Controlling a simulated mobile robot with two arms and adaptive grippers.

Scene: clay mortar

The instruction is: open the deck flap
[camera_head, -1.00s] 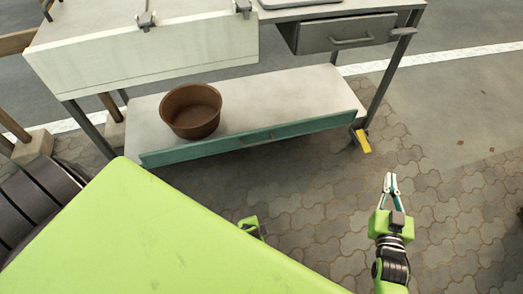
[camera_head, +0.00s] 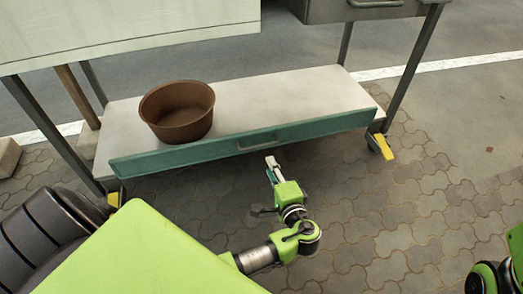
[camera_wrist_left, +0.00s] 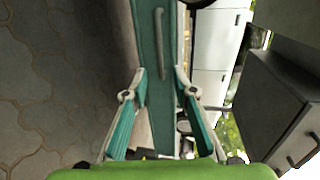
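The deck flap (camera_head: 215,151) is a long teal panel upright along the front edge of the cart's lower shelf. It has a recessed-looking bar handle (camera_head: 258,139) near its middle. My left gripper (camera_head: 271,163) is just in front of and below the handle. In the left wrist view, my left gripper (camera_wrist_left: 159,72) is open and empty, its teal-and-grey fingers apart. The flap (camera_wrist_left: 147,20) runs up the picture between and beyond them, and the handle (camera_wrist_left: 159,42) lies just ahead of the fingertips. My right arm shows only in part at the lower right; its gripper is out of view.
A brown clay pot (camera_head: 178,111) stands on the pale lower shelf (camera_head: 290,95), behind the flap. A grey drawer (camera_head: 360,8) and white panel hang above. A metal leg with a yellow-tabbed caster (camera_head: 381,146) stands at the right. Paving (camera_head: 400,225) in front is clear.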

